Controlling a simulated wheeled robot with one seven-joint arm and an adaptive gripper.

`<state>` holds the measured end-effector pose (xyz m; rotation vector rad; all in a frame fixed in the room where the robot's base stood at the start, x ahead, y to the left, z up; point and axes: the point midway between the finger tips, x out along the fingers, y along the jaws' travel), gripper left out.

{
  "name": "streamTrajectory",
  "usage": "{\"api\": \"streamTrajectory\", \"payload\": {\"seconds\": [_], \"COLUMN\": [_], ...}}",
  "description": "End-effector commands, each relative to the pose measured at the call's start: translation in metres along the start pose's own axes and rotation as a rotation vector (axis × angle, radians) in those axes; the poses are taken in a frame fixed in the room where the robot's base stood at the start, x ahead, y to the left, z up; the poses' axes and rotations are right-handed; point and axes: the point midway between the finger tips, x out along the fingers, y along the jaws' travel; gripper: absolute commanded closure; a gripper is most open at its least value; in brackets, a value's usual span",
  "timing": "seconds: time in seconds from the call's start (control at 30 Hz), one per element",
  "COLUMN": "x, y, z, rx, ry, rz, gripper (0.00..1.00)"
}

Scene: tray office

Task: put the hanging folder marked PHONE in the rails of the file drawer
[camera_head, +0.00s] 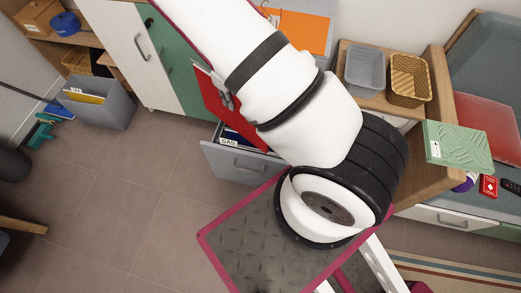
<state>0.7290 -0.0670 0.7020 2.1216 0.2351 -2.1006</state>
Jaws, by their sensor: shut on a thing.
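A red hanging folder (212,92) is held tilted over the back of the file drawer (240,163); its marking cannot be read here. My gripper (227,101), mostly hidden behind my own white arm, is shut on the folder's edge. The grey drawer stands pulled out below, with a white tab reading GAS (229,142) near its front. My arm covers the drawer's right part and most of its rails. I cannot tell whether the folder's lower edge touches the drawer.
A grey box (103,112) with a yellow folder stands on the floor at left. A grey basket (366,68) and a woven basket (409,78) sit on a shelf at right. A green box (459,145) lies by the sofa. The tiled floor left of the drawer is clear.

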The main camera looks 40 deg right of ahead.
Motion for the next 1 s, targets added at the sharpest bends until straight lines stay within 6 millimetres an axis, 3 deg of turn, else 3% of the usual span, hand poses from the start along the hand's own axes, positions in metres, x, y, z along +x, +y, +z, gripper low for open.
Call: {"api": "streamTrajectory", "payload": {"seconds": [0.03, 0.2, 0.5, 0.63, 0.83, 1.0], "x": [0.017, 0.043, 0.082, 0.09, 0.101, 0.137], "y": [0.015, 0.06, 0.13, 0.148, 0.157, 0.157], "z": [-0.008, -0.015, -0.007, -0.003, 0.002, 0.003], "rx": [-0.029, -0.158, -0.361, -0.414, -0.448, -0.447], "ry": [0.004, 0.005, -0.003, -0.007, -0.012, -0.012], "rz": [-0.001, 0.001, 0.005, 0.006, 0.005, 0.003], "gripper": [1.0, 1.0, 1.0, 1.0, 1.0, 1.0]}}
